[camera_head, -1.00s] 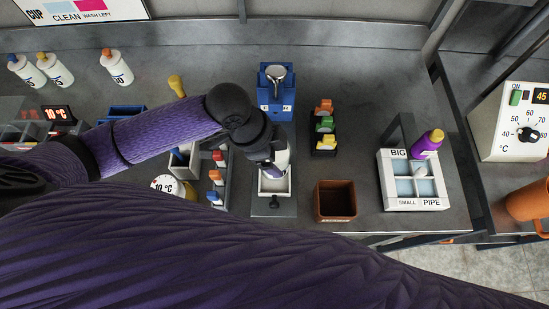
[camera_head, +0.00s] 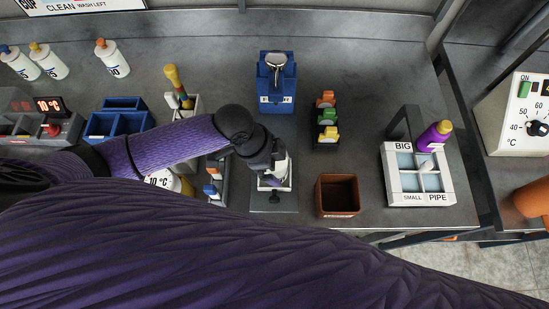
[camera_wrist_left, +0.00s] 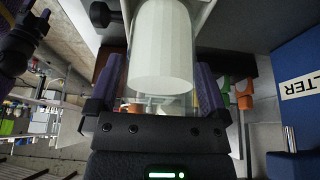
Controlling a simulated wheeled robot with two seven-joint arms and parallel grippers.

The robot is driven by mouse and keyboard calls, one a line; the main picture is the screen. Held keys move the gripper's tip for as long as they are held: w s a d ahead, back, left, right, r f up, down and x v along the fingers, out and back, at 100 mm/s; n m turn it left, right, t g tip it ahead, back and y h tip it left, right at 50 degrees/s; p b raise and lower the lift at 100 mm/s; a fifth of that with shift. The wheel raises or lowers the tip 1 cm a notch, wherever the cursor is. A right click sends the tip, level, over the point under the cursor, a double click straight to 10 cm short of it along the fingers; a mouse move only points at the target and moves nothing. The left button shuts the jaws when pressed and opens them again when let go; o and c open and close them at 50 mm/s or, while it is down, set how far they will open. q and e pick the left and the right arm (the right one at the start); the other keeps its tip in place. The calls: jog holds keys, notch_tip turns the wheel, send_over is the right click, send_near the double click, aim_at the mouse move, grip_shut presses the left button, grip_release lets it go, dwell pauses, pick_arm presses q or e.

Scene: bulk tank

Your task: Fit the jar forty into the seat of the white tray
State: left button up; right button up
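My left gripper (camera_head: 270,182) points down over a small white tray (camera_head: 289,172) on a grey block near the front of the bench. In the left wrist view, my left gripper (camera_wrist_left: 160,100) has a finger on each side of a clear jar with a white cylindrical filling (camera_wrist_left: 162,45). It appears shut on this jar. The jar's number does not show. In the head view my wrist hides most of the jar, so I cannot tell whether it stands in the tray's seat or above it. My right gripper is not in view.
A brown square bin (camera_head: 337,196) stands just right of the tray. A blue filter stand (camera_head: 276,82) is behind it, and coloured clips (camera_head: 327,120) sit to the right. A blue box (camera_head: 118,122) is at left.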

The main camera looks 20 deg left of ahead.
pick_arm(q)
jog(key=shift+r, duration=0.2)
jog(key=p+v, duration=0.3)
jog(key=v, duration=0.9)
